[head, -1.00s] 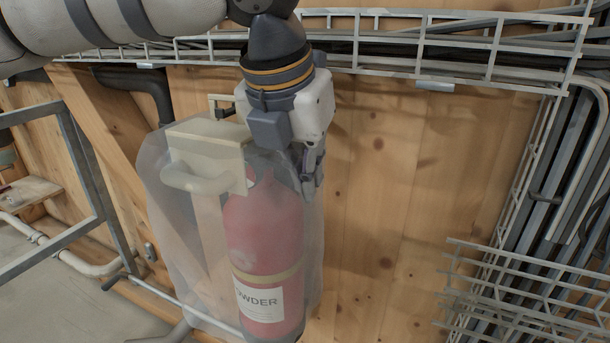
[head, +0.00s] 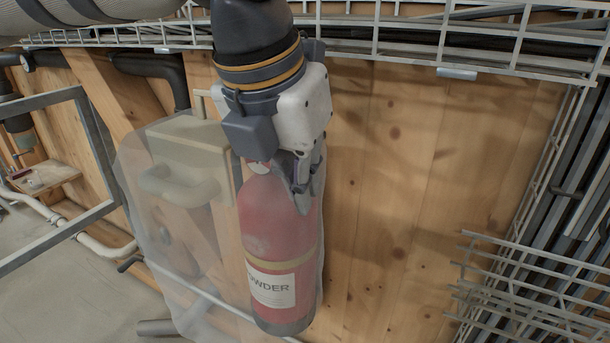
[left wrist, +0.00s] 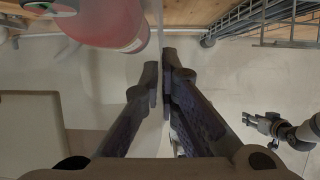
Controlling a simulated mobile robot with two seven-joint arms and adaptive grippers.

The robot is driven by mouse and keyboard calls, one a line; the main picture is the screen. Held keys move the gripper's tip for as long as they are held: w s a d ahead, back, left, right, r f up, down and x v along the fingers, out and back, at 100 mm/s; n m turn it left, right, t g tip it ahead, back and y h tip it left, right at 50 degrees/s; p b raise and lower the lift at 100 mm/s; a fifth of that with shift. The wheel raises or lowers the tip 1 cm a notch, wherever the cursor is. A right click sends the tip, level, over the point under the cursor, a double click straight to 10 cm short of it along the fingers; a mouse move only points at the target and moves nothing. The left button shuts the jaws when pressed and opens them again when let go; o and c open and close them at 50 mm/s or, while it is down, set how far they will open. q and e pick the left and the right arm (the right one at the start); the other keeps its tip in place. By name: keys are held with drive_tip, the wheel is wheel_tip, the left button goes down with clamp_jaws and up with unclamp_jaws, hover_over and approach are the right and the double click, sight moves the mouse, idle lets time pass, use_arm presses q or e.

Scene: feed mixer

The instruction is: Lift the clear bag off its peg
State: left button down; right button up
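The clear bag (head: 165,245) is a large, hazy, see-through sheet hanging around a red fire extinguisher and a cream box with a handle. My left gripper (head: 303,195) is at the bag's upper right, beside the extinguisher's shoulder. In the left wrist view its fingers (left wrist: 161,75) are nearly together, with a thin upright edge of the film between them. The peg cannot be made out; the gripper body and the box crowd the bag's top. My right gripper (left wrist: 262,122) is small in the left wrist view, off to the right and away from the bag; its opening is unclear.
The red extinguisher (head: 280,232) and the cream box (head: 195,150) stand close to the bag. A wire cable tray (head: 400,40) runs above the wooden wall (head: 410,200). Another wire rack (head: 525,290) is at lower right, and a grey metal frame (head: 98,150) at left.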

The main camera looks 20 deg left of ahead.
use_arm(q)
drive_tip(key=s+a+b, duration=0.1)
drive_tip(key=s+b, duration=0.1)
drive_tip(key=s, duration=1.3)
use_arm(e)
drive_tip(key=s+f+g, duration=0.1)
drive_tip(key=s+f, duration=0.1)
drive_tip(key=s, duration=0.1)
drive_tip(key=shift+f, duration=0.35)
use_arm(q)
drive_tip(key=shift+s+a, duration=0.1)
